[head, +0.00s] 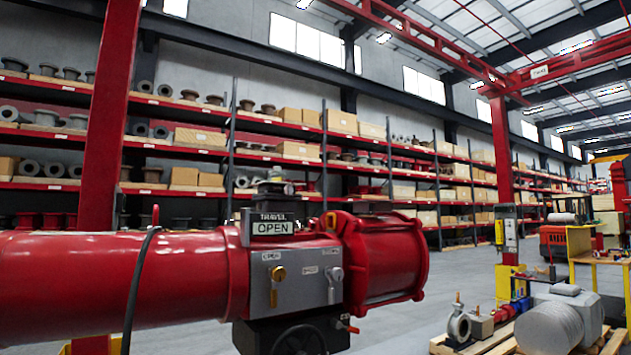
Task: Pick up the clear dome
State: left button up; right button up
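No clear dome can be made out with certainty. A red valve actuator (120,275) with a grey middle block (305,268) spans the left and centre of the head view. A small grey fitting (271,188) sits on top of the block, above a plate reading TRAVEL OPEN (273,228); I cannot tell whether any part of it is clear. The block carries a yellow-handled lever (275,284) and a grey-handled lever (333,283). Neither of my grippers is in view.
A black cable (139,290) hangs over the actuator's left cylinder. A wooden pallet (470,343) with a motor and fittings stands at the lower right. Red shelving (300,157) lines the back wall. Grey floor (455,275) lies open between the actuator and the shelves.

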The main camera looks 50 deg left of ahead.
aim_at(275, 175)
jog(key=i, duration=1.85)
jog(key=u, duration=3.2)
jog(key=k, duration=0.45)
jog(key=z, duration=0.85)
